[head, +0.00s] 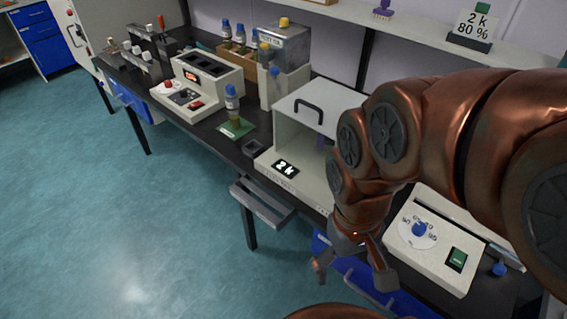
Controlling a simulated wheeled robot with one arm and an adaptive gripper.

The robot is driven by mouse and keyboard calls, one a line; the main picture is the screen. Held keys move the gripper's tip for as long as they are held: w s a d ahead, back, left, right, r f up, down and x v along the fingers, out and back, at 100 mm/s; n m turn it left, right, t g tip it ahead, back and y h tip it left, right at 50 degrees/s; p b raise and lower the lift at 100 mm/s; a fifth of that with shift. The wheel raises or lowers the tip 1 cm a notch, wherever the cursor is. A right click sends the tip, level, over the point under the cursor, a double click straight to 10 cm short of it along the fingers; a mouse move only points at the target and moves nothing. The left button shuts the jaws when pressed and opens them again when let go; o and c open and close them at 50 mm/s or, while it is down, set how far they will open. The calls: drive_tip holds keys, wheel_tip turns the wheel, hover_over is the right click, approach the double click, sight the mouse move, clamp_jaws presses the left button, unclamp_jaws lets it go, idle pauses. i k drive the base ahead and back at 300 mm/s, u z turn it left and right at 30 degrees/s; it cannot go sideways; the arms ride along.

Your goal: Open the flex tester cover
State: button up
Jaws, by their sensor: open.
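I cannot tell exactly how the cover is seated. My copper arm hides the tester's right side. My gripper (352,270) is open and empty, pointing down in front of the bench, apart from the handle and below and right of it.
A cream unit with a blue dial knob (419,229) and green switch (457,259) is at right. A grey drawer or tray (262,203) juts out from the bench. A blue-capped bottle (232,104) stands on a green mat (235,130) left of the tester. The left floor is clear.

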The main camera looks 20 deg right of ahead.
sight(334, 99)
drive_tip(key=u, duration=0.05)
drive_tip(key=k, duration=0.45)
drive_tip(key=u, duration=0.6)
drive_tip(key=i, duration=1)
drive_tip(key=z, duration=0.1)
